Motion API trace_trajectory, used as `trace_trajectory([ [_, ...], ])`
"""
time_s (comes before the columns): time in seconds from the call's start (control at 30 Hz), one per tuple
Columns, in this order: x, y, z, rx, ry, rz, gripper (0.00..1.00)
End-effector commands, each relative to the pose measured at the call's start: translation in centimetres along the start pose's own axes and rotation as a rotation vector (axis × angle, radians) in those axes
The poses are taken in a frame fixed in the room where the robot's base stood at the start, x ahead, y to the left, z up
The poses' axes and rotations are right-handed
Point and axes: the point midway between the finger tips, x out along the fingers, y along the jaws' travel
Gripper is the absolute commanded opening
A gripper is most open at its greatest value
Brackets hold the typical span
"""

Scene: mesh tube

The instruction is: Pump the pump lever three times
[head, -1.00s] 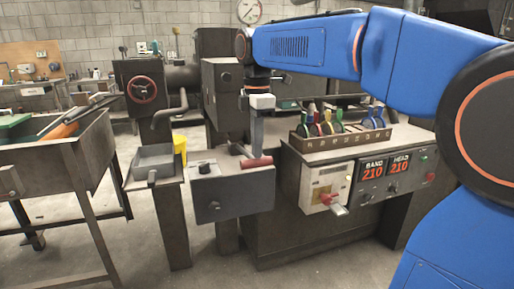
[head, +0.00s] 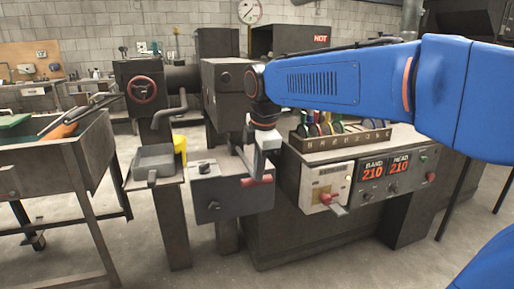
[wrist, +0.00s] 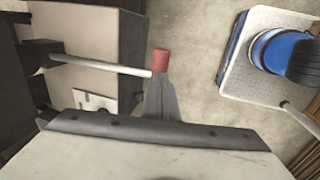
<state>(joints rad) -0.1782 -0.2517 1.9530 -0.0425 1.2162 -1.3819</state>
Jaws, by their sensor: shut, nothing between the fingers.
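The pump lever is a pale rod with a red grip (head: 258,181), on the front of a grey box (head: 222,203). In the head view it sits low. In the wrist view the rod comes in from the left and ends in the red grip (wrist: 161,61). My gripper (head: 260,169) is shut and empty, its fingers pointing down onto the red grip from above. In the wrist view the shut fingers (wrist: 160,90) reach the grip's lower end and overlap it. The exact contact point is hidden.
A control console (head: 385,178) with a white switch box (head: 325,187) stands right of the lever. Open floor lies in front.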

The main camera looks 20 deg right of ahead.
Motion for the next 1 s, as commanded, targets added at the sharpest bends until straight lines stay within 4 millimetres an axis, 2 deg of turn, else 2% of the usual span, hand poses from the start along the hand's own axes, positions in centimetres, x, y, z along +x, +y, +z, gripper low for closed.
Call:
trace_trajectory([
  [0.1, 3.0, -0.9, 0.0, 0.0, -0.001, 0.004, 0.0],
  [0.2, 4.8, -1.2, 0.0, 0.0, 0.0, 0.004, 0.0],
  [0.4, 6.1, -1.5, 0.0, 0.0, -0.001, -0.001, 0.0],
  [0.77, 6.1, -1.5, 0.0, 0.0, -0.001, -0.006, 0.0],
  [0.87, 5.3, -1.5, 0.0, 0.0, -0.001, -0.004, 0.0],
  [1.0, 3.1, -1.5, 0.0, 0.0, 0.0, 0.001, 0.0],
])
